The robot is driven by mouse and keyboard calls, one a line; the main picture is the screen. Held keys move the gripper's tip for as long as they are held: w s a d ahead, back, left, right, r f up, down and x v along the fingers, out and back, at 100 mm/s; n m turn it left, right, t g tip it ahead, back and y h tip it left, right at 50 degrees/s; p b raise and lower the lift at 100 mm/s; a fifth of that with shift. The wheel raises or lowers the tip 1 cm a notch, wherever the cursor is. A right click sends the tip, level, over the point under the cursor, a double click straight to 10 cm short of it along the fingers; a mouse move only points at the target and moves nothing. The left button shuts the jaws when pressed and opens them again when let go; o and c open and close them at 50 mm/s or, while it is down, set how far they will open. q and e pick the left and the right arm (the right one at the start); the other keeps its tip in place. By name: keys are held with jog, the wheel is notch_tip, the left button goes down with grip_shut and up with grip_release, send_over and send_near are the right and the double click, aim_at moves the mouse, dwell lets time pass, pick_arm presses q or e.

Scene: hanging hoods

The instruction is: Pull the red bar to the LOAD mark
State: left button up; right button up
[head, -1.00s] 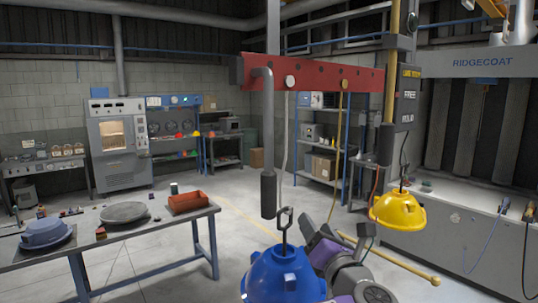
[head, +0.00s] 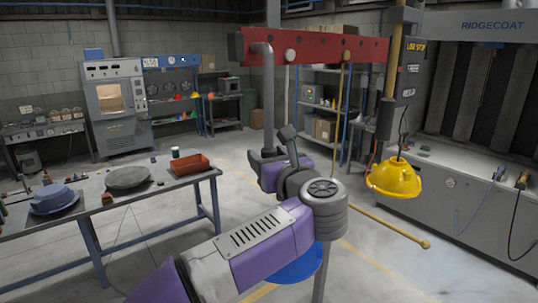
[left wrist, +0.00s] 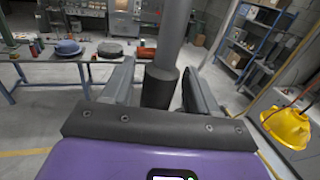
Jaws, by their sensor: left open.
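The red bar (head: 315,45) hangs high in the middle of the head view. A grey handle (head: 267,90) bends out of its left end and drops down. The handle's dark grip (left wrist: 160,87) shows in the left wrist view. My left gripper (head: 268,155) is at the handle's lower end. Its fingers (left wrist: 158,74) are open, one on each side of the grip, with gaps visible. A dark panel (head: 412,60) right of the bar has small labels; I cannot make out a LOAD mark. My right gripper is out of view.
A yellow hood (head: 396,179) hangs on the right. A blue hood (head: 298,268) is mostly hidden behind my left arm. A yellow rod (head: 390,225) with a ball end slants through the space at right. A workbench (head: 150,189) stands at left, with open floor beyond it.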

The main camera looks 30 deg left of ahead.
pick_arm(q)
grip_shut()
dwell(0.3)
